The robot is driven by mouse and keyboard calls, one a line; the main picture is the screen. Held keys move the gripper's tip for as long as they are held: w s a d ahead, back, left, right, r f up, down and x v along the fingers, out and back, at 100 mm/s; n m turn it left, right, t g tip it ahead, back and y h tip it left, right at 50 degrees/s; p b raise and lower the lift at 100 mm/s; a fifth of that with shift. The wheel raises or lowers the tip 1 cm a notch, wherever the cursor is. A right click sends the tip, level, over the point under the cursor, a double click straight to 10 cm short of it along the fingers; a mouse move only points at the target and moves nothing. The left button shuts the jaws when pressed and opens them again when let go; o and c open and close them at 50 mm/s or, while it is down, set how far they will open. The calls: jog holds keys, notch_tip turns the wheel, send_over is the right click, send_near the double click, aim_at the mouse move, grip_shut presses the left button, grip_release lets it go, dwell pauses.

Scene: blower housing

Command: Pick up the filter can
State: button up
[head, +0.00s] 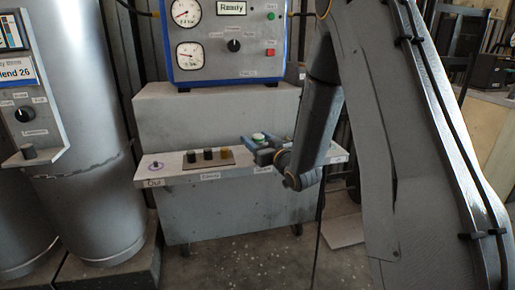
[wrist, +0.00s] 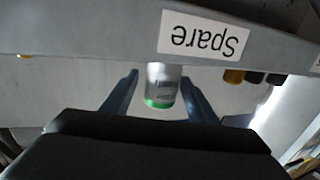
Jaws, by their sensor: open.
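The filter can (wrist: 160,84) is a small pale cylinder with a green end. In the wrist view it stands between the two blue fingers of my gripper (wrist: 159,78), with a gap showing on each side. In the head view the can's green and white top (head: 258,137) shows just behind my gripper (head: 264,151), at the right part of the grey shelf (head: 180,178). The jaws are open around the can. My gripper hides the can's lower part in the head view.
A "Spare" label (wrist: 205,36) marks the shelf edge by the can. Two black caps and a yellow cap (head: 224,153) stand on a plate to the left. The gauge panel (head: 226,40) reads "Ready" above.

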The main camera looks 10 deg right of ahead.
jog(key=shift+x, duration=1.4)
jog(key=shift+a, duration=0.1)
jog(key=c, duration=1.2)
notch_tip(320, 180, up, 18)
jog(key=p, duration=0.5)
jog(key=shift+c, duration=0.3)
jog(key=shift+s, duration=0.1)
